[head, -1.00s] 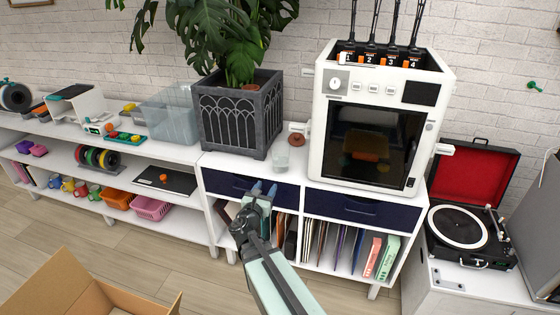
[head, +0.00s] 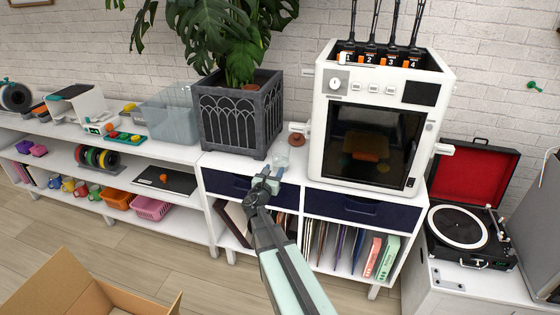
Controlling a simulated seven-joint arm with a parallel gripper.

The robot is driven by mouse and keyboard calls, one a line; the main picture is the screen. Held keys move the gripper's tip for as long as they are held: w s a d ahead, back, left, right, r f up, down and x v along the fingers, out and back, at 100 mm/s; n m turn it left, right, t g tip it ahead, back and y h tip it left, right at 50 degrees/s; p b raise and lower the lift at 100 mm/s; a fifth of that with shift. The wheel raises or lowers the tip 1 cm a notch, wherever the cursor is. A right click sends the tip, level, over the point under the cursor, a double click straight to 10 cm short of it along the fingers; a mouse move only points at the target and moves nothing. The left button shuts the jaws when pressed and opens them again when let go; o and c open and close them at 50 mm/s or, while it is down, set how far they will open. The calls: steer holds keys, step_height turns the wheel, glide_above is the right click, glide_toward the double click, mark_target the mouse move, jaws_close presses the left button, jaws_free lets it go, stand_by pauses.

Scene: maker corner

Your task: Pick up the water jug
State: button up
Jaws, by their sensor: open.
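The water jug (head: 282,156) appears to be the small clear vessel standing upright on the white cabinet top, between the dark plant pot and the white 3D printer. It is small and see-through, so its handle cannot be made out. My gripper (head: 270,178) is open and empty, in front of the jug and slightly left of it in the picture, near the cabinet's front edge. Its fingers point toward the jug and overlap its lower part in the picture. I cannot tell whether they touch it.
The dark plant pot (head: 242,118) stands close on the left and the 3D printer (head: 372,130) close on the right. A small brown round object (head: 297,139) is just behind the jug. Navy drawers (head: 360,209) lie below. An open cardboard box (head: 75,290) is at lower left.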

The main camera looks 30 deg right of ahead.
mark_target(275, 168)
steer(key=x, duration=0.3)
steer(key=shift+w, duration=0.15)
steer(key=shift+c, duration=0.2)
jaws_close()
